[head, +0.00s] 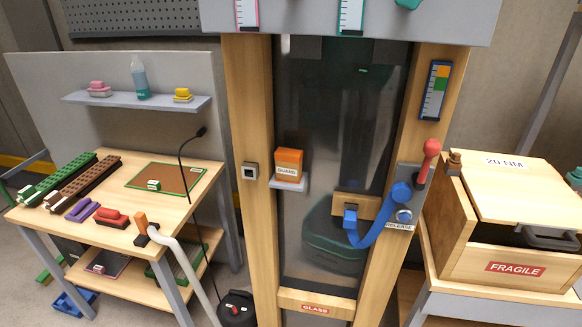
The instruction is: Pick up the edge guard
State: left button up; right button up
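A small orange box (289,162) with a white label that seems to read "GUARDS" sits on a small grey ledge (288,185) on the left side of the wooden frame. It is the likeliest edge guard in view, but I cannot tell whether the guard is the box or inside it. The box stands upright in front of the dark glass pane (330,110). Neither of my grippers shows in the head view, and nothing of mine touches the box.
A workbench (195,180) on the left holds long green and brown blocks, red and purple pieces and a thin black stalk. A blue strap or lever (372,232) and a red-knobbed lever (428,160) are on the frame's right. A wooden "FRAGILE" crate (480,255) stands at right.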

aim_at(289, 162)
jog(key=j, duration=0.8)
jog(key=i+j+z, duration=0.1)
jog(key=j, duration=0.65)
